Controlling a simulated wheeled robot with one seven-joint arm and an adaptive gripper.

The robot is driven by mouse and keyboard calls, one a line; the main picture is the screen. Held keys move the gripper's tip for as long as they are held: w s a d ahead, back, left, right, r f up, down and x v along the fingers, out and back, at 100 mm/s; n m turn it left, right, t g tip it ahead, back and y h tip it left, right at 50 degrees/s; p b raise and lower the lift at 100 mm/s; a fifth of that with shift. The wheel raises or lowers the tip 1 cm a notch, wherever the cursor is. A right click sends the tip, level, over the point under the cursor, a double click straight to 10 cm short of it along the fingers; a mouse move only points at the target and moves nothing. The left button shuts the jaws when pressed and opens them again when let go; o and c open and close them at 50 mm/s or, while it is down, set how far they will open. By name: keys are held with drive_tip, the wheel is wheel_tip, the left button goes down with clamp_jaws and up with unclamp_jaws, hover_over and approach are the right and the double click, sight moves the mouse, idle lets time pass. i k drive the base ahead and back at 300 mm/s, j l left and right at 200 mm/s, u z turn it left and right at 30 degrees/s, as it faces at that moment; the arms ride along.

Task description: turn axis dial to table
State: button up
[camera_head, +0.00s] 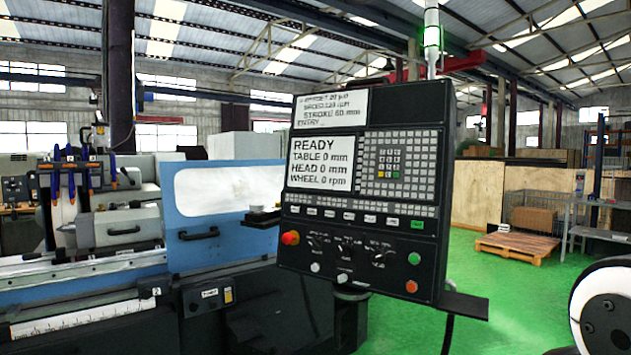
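The black control panel (365,190) stands tilted in the middle of the camera_head view. Along its lower part are three small dark dials: a left dial (318,241), a middle dial (347,246) and a right dial (379,250). Their markings are too small to read, so I cannot tell which is the axis dial or where each points. The panel's screen (320,162) reads "READY", "TABLE 0 mm", "HEAD 0 mm", "WHEEL 0 rpm". My gripper is not in view; a white and black part of my arm shows at the lower right, apart from the panel.
A red button (290,238), a green button (414,258) and a lower red button (411,287) lie near the dials. A black shelf (465,305) juts out at the panel's lower right. The blue and grey grinder (215,205) stands behind left.

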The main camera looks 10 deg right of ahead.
sight(346, 250)
drive_tip(key=i+j+z, duration=0.1)
drive_tip(key=i+j, duration=0.15)
drive_tip(key=i, duration=0.25)
drive_tip(key=i+j+z, duration=0.1)
drive_tip(key=i+j, duration=0.25)
drive_tip(key=i, duration=0.15)
